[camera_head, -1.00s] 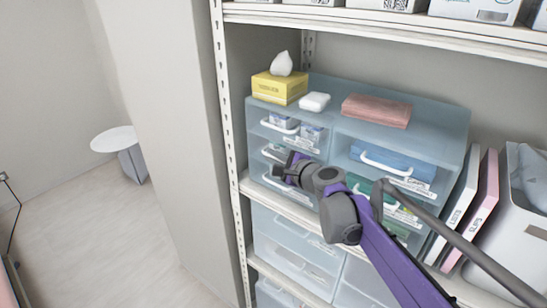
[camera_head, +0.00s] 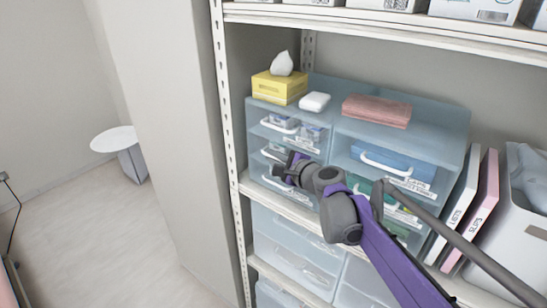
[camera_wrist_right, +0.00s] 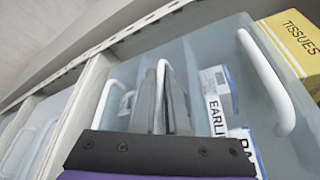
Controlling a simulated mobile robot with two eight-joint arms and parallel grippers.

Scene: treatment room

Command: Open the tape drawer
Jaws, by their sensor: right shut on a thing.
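A pale blue see-through drawer unit (camera_head: 322,128) stands on the shelf, with stacked drawers in two columns. My right gripper (camera_head: 281,171) is in front of the left column, at the middle drawer. In the right wrist view its dark fingers (camera_wrist_right: 165,104) are shut on a white bar handle (camera_wrist_right: 161,72), the middle drawer's handle (camera_head: 271,155). The gripper hides much of that drawer's front and label, so I cannot read "tape" on it. The top left drawer's handle (camera_wrist_right: 266,82) and the lower handle (camera_wrist_right: 104,102) are free. My left gripper is not in view.
A yellow tissue box (camera_head: 279,88), a white packet (camera_head: 314,102) and a folded pink cloth (camera_head: 377,110) lie on the unit. Binders (camera_head: 471,208) and a pale bin (camera_head: 512,235) stand on its right. A white shelf upright (camera_head: 227,130) is close on the left.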

